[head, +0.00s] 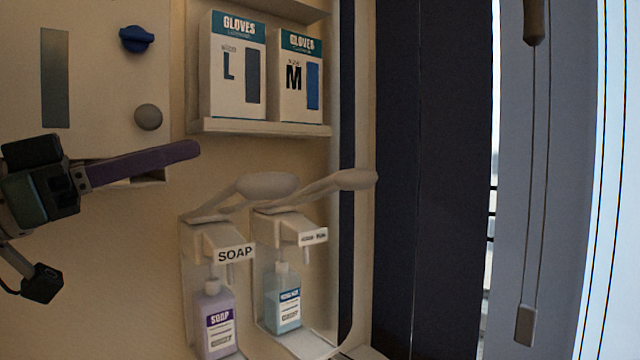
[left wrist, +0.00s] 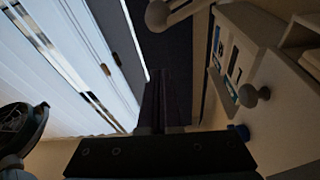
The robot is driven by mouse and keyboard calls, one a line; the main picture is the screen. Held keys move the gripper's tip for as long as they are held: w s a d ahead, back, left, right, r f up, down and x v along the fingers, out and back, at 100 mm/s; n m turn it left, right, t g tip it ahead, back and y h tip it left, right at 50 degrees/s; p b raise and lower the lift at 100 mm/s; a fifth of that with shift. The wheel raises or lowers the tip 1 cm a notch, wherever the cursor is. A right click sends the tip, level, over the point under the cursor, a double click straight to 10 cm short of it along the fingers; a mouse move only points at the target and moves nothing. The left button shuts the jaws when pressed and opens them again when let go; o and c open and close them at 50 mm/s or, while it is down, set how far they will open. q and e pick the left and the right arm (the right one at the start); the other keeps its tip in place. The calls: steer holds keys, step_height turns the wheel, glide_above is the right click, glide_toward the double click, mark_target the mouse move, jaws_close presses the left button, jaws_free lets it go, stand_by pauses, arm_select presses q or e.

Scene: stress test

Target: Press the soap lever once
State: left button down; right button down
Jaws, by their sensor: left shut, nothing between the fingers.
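The soap dispenser (head: 198,240), labelled SOAP, is on the wall at the lower middle of the head view, with a purple-labelled bottle (head: 216,318) in it. Its pale lever (head: 266,186) sticks out above the label and ends in a rounded paddle. My left gripper (head: 190,151) is shut and empty, left of the lever and a little higher in the picture, with a visible gap between them. In the left wrist view the shut fingers (left wrist: 165,100) point away from the camera. A pale rounded lever (left wrist: 160,14) shows at its top; I cannot tell which one. My right gripper is not in view.
A second dispenser (head: 278,225) with a similar lever (head: 352,180) stands close to the right. Glove boxes (head: 228,105) sit on a shelf (head: 262,130) above. A panel with a blue knob (head: 136,39) and a grey round knob (head: 148,117) is behind my left gripper.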

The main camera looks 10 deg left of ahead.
arm_select(q)
steer(key=shift+d, duration=0.1)
steer(key=r+p+x, duration=0.1)
steer(key=p+x, duration=0.4)
steer(key=x, duration=0.4)
steer(key=f, duration=0.4)
steer(key=shift+w+f, duration=0.3)
steer(key=shift+f, duration=0.05)
